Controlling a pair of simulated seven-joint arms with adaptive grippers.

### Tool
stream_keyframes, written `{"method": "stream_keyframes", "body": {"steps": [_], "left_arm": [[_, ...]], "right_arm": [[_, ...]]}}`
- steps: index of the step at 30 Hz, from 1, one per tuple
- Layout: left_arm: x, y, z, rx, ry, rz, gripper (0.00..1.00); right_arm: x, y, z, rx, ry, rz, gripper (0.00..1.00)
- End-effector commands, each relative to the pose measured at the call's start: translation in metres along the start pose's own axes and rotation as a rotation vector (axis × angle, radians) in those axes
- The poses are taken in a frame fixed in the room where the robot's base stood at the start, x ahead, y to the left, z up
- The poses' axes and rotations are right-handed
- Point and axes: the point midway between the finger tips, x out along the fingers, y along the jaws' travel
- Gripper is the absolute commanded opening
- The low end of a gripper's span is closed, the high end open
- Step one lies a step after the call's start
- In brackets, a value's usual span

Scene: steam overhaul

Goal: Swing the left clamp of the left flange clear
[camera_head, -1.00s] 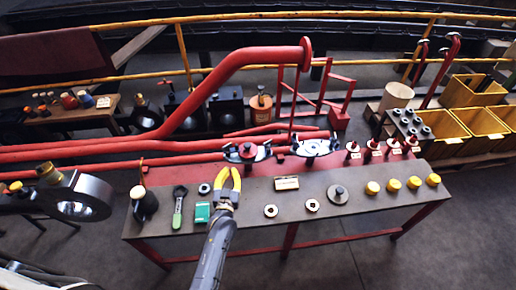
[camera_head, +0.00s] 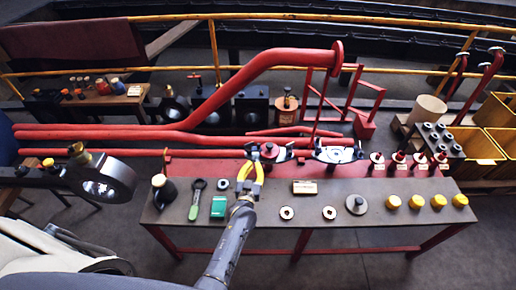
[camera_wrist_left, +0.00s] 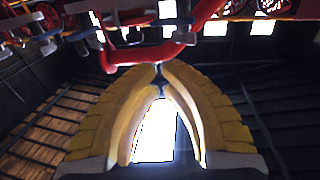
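The left flange (camera_head: 275,154) is a red disc with grey clamps at its sides, at the end of a red pipe at the back of the bench. Its left clamp (camera_head: 252,150) is a small grey piece on the flange's left side. My left gripper (camera_head: 251,164) has yellow fingers and reaches up from below to this clamp. In the left wrist view the fingertips (camera_wrist_left: 159,70) come together just below a red curved part (camera_wrist_left: 150,52), with a thin grey piece between them, seemingly the clamp. The fingers hide part of the contact. My right gripper is not in view.
The second flange (camera_head: 338,153) stands to the right. On the bench (camera_head: 385,186) are a black bottle (camera_head: 165,190), a green-handled tool (camera_head: 195,205), a green box (camera_head: 218,207), washers and yellow caps (camera_head: 438,201). A large grey ring fitting (camera_head: 102,182) stands at the left.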

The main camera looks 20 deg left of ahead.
Motion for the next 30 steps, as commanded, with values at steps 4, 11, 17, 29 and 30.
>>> {"method": "stream_keyframes", "body": {"steps": [4,11,17,29,30], "left_arm": [[0.028,0.0,-0.001,0.002,0.001,0.001,0.0],[0.066,0.0,-0.001,0.001,0.001,0.001,0.0],[0.088,-0.001,-0.001,0.002,0.0,0.001,0.0],[0.105,0.0,0.0,0.001,0.0,0.001,0.0],[0.105,0.0,0.0,0.001,0.0,0.001,0.0]], "right_arm": [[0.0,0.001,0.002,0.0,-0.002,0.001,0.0],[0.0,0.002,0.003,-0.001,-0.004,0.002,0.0],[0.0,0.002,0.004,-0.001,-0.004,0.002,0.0],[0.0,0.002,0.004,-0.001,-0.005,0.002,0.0],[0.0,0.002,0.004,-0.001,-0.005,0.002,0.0]]}}
